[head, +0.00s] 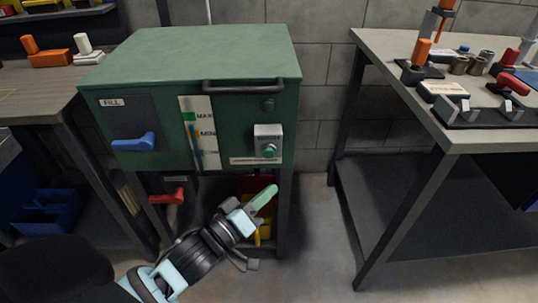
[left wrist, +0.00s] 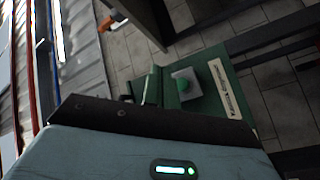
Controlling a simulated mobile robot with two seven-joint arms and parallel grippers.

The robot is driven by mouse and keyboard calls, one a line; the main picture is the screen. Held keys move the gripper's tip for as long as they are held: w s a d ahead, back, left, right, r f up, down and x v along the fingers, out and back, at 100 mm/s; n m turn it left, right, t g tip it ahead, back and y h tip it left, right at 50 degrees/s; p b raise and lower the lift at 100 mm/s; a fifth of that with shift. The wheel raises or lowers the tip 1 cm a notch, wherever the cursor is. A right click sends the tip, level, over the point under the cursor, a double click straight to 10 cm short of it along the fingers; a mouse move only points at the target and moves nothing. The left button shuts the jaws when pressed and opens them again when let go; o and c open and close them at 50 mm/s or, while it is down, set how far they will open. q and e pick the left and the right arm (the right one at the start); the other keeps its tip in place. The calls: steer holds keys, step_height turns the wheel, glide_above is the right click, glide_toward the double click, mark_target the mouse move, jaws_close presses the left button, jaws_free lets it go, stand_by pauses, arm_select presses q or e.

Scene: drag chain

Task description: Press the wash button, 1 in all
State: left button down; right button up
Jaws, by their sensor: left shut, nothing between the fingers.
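The wash button is a round green button (head: 269,151) on a light grey box (head: 268,132) on the front of the green machine (head: 220,110). My right gripper is not in view.
The machine carries a blue lever (head: 135,142) under a FILL label, a level gauge (head: 200,133), a red lever (head: 167,196) and a dark handle bar (head: 243,86). A workbench with tools (head: 445,130) stands to the right. Floor shows between them.

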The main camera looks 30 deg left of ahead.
mark_target(269, 152)
arm_select(q)
steer(key=w+a+b, duration=0.1)
steer(key=w+a, duration=0.3)
steer(key=w, duration=0.3)
steer(key=shift+a+b, duration=0.15)
steer(key=shift+b, duration=0.2)
stand_by(0.4)
stand_by(1.1)
stand_by(0.4)
steer(key=shift+w+a, duration=0.25)
steer(key=shift+w, duration=0.15)
